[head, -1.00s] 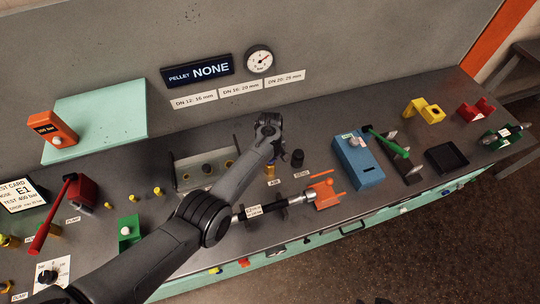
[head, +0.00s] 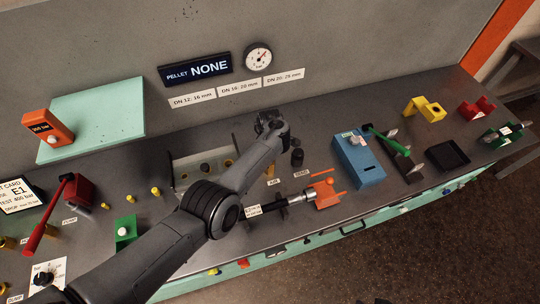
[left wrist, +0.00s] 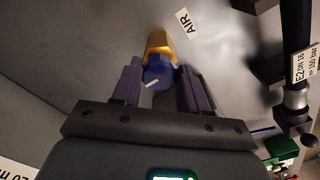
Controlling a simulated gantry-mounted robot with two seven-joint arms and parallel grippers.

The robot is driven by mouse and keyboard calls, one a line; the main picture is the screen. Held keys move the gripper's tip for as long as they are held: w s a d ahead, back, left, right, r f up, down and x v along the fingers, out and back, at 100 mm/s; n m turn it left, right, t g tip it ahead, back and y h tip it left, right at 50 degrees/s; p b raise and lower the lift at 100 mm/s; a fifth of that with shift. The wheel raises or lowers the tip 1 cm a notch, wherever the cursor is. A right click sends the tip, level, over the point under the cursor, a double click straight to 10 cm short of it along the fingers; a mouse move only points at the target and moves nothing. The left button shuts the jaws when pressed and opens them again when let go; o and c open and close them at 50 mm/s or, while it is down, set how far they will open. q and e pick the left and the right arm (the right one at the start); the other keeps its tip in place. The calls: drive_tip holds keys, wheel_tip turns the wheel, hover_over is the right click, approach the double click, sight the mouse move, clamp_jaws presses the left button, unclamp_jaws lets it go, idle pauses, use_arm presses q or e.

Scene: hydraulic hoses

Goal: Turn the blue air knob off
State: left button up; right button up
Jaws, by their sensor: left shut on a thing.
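The blue air knob (left wrist: 158,76) sits on the end of a yellow valve body (left wrist: 158,45), beside a white AIR label (left wrist: 184,22) in the left wrist view. A pale mark on its face lies slanted. My left gripper (left wrist: 153,88) has its purple fingers on either side of the knob and is shut on it. In the head view my left gripper (head: 274,148) is over the bench just behind the AIR label (head: 274,182). There the knob is hidden by my arm, and only part of the yellow body (head: 270,170) shows. My right gripper is not in view.
A black knob (head: 297,158) stands just right of my gripper, and a blue box (head: 359,160) further right. A pressure gauge (head: 258,57) hangs on the wall behind.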

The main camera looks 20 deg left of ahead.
use_arm(q)
drive_tip(key=shift+a+f, duration=0.1)
idle(0.4)
drive_tip(key=o, duration=1.1)
drive_tip(key=shift+c, duration=0.2)
wheel_tip(320, 180, up, 11)
drive_tip(key=p, duration=0.3)
drive_tip(key=shift+p, duration=0.35)
